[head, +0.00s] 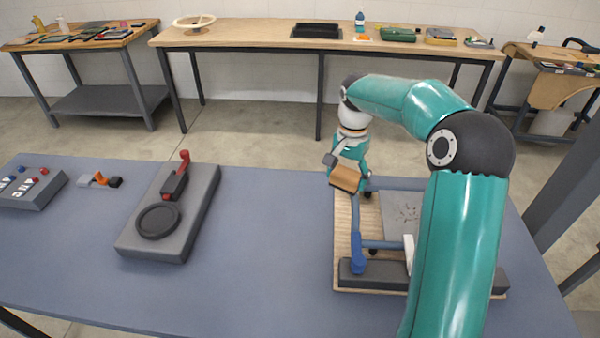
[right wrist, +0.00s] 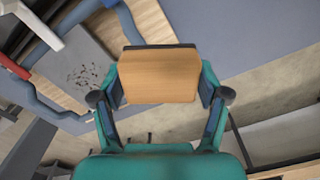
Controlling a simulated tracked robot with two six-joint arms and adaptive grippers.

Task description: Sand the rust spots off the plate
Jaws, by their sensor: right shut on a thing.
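My right gripper (head: 346,168) is shut on a sanding block (head: 345,179), tan on top with a dark underside. In the right wrist view the block (right wrist: 160,75) sits between both fingers. It is held in the air at the plate's far left, apart from the plate as far as I can tell. The grey plate (head: 392,204) lies on a wooden board at the right of the table. Dark rust spots (head: 407,213) cluster on it; they also show in the right wrist view (right wrist: 85,76). My right arm hides the plate's right part. My left gripper is out of view.
A blue clamp frame (head: 358,248) and a dark bar (head: 375,275) stand by the plate on the wooden board (head: 342,225). A grey device with a red lever (head: 184,157) and a button box (head: 38,190) are at left. The middle of the table is clear.

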